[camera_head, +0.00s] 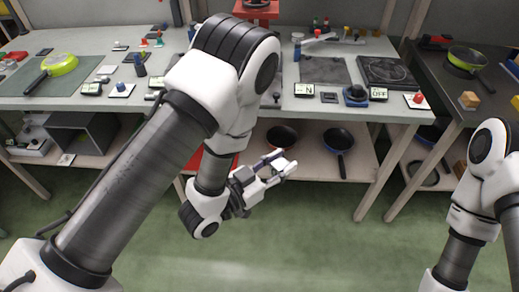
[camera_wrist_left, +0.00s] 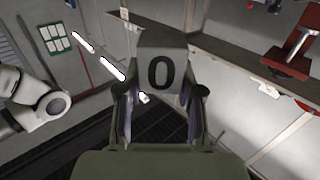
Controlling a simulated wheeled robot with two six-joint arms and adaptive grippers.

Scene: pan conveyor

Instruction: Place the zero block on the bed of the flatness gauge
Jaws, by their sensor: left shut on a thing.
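My left gripper (camera_head: 278,172) is shut on the zero block (camera_wrist_left: 160,68), a grey block with a dark 0 on its face. In the left wrist view the block sits between the two fingers. In the head view the gripper is out in front of the bench, below the level of its top, over the green floor; the block is hard to make out there. A red stand (camera_head: 258,10) at the back of the bench may be the flatness gauge; its bed is hidden or too small to tell. My right arm shows at the right edge, with its gripper out of view.
The bench (camera_head: 410,113) holds small blocks, labels and displays along its front edge. A green pan (camera_head: 62,64) lies at the left and a dark plate (camera_head: 385,72) at the right. Dark pans (camera_head: 340,138) lie on the shelf beneath. A second table (camera_head: 450,105) stands right. The floor is clear.

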